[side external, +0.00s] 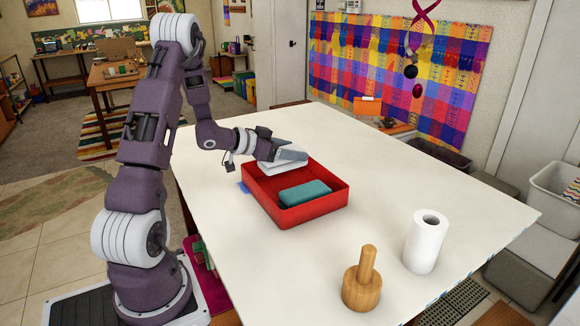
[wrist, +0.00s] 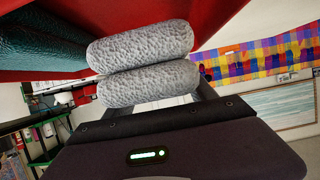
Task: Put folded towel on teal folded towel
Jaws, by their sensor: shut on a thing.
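My gripper (side external: 276,153) is shut on a grey folded towel (side external: 290,156) and holds it above the far left part of the red crate (side external: 268,214). In the wrist view the grey towel (wrist: 145,65) shows as two thick rounded folds, and its far side is hidden. The teal folded towel (side external: 305,193) lies flat inside the red crate, to the right of and below the held towel. Part of the teal towel (wrist: 38,50) shows at the left of the wrist view. The grey towel is apart from the teal towel.
A paper roll (side external: 426,243) and a wooden pestle-like object (side external: 362,280) stand on the white table (side external: 400,180) near its front right. A small blue patch (side external: 244,187) lies beside the crate's left wall. The table behind and right of the crate is clear.

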